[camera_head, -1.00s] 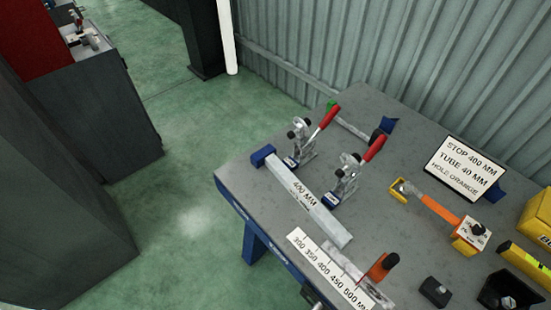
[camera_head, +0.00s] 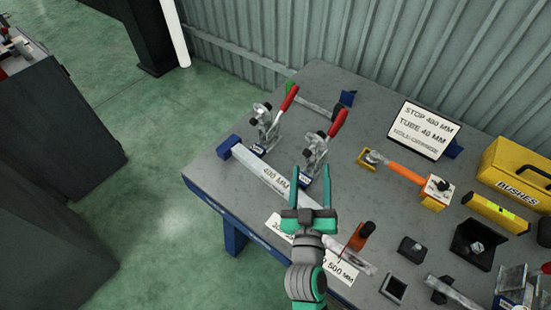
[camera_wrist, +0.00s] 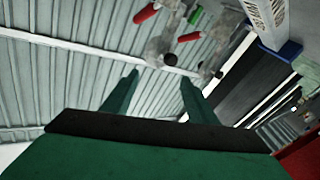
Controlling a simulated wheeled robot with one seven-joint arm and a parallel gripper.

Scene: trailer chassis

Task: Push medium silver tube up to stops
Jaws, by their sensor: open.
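The silver tube (camera_head: 262,174), marked 400 MM, lies along the table near its front edge. Its far left end is at a blue block (camera_head: 229,146); I cannot tell whether they touch. Two toggle clamps (camera_head: 267,127) (camera_head: 315,152) with raised red handles stand beside the tube on its back side. My gripper (camera_head: 312,178) is open and empty, in front of the tube's right part and hiding some of it. In the wrist view, the green fingers (camera_wrist: 158,98) are apart with nothing between them; the tube (camera_wrist: 268,22) and blue block (camera_wrist: 281,54) show at upper right.
A sign (camera_head: 423,130) reads STOP 400 MM, TUBE 40 MM. An orange-handled tool (camera_head: 405,173), a yellow BUSHES box (camera_head: 515,170) and black blocks stand to the right.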

